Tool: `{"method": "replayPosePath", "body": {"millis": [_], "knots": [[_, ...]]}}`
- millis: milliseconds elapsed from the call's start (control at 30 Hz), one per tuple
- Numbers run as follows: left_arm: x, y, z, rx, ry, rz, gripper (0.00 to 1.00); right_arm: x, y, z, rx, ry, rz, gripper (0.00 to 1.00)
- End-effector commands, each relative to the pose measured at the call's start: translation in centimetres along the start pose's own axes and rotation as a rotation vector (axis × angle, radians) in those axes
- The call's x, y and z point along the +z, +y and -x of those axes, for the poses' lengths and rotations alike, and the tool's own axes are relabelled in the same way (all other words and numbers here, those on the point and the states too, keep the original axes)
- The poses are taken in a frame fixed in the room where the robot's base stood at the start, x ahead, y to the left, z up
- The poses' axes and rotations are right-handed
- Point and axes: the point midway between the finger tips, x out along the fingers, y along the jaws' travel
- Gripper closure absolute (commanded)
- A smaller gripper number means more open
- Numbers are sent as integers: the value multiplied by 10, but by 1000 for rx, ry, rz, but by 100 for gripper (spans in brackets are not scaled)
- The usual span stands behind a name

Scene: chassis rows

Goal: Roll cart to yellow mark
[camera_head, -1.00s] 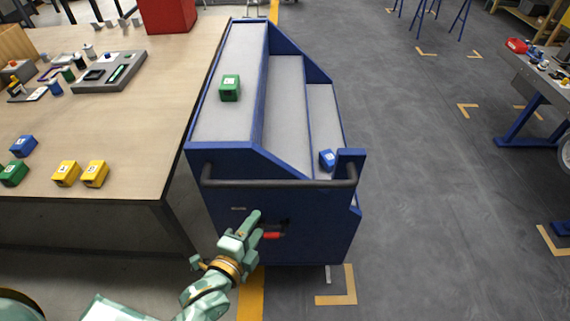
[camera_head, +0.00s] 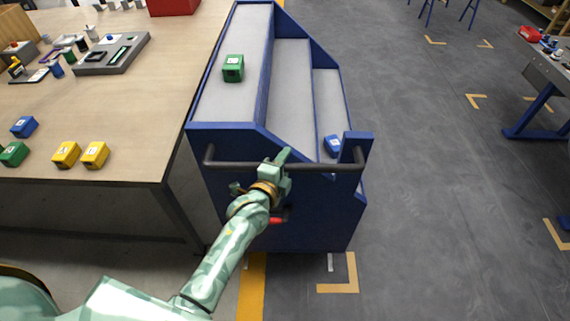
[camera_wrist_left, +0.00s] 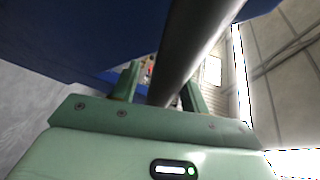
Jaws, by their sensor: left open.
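The blue cart (camera_head: 225,135) with three stepped grey shelves stands beside the wooden table. Its dark handle bar (camera_head: 325,167) runs across its near end. My left gripper (camera_head: 281,162) is at the middle of this bar. In the left wrist view the bar (camera_wrist_left: 190,50) passes between the two open fingers of the gripper (camera_wrist_left: 160,90). I cannot tell whether the fingers touch it. A red lever (camera_head: 279,220) shows on the cart's end panel below my wrist. A yellow floor line (camera_head: 250,290) and yellow corner marks, one at the cart's near right (camera_head: 350,275), lie on the floor. My right gripper is not in view.
A green box (camera_head: 233,68) and a blue box (camera_head: 333,146) ride on the cart's shelves. The wooden table (camera_head: 120,115) with several coloured boxes is close on the left. Grey floor (camera_head: 420,180) is open to the right, up to a workbench (camera_head: 545,75).

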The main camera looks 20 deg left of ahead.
Motion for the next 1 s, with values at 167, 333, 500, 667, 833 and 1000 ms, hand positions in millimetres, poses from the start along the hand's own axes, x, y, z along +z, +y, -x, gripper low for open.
{"method": "replayPosePath", "body": {"millis": [167, 333, 500, 667, 833, 1000], "knots": [[0, 0, -2, 0, 0, 1, 55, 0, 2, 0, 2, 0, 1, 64], [0, 0, -2, 0, 0, 1, 74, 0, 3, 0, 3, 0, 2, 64], [0, 0, -1, 0, 0, 1, 100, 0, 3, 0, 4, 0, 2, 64], [1, -1, -4, 0, 0, 0, 100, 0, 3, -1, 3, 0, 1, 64], [7, -4, -19, -2, 0, -2, 100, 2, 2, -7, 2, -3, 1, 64], [21, -10, -50, -7, -1, -5, 100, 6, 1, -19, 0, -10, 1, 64]]}}
